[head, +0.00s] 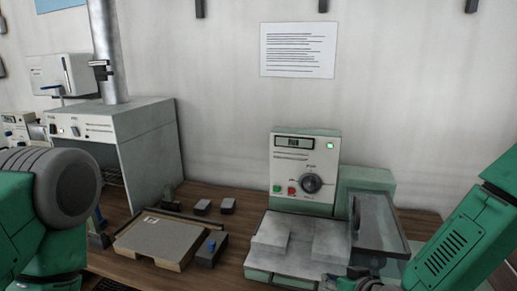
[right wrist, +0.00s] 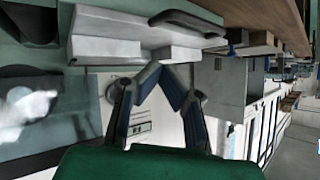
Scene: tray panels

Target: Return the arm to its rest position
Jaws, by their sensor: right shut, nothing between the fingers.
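My right arm (head: 455,250) is green and comes in from the right. My right gripper (head: 362,274) is small and dark at the lower edge of the head view, in front of the bench device. In the right wrist view its two fingers (right wrist: 166,72) meet at the tips, with nothing between them. They point toward a pale panel (right wrist: 115,38) with a dark handle; I cannot tell whether they touch it. My left arm (head: 40,215) shows as a green link and grey joint at the left edge; its gripper is not visible.
A device (head: 305,155) with a display and dark knob stands on the wooden table, with pale blocks (head: 270,238) and a see-through cover (head: 378,222) before it. A tan tray (head: 150,240) and small dark blocks lie left. A grey hood (head: 150,150) stands behind.

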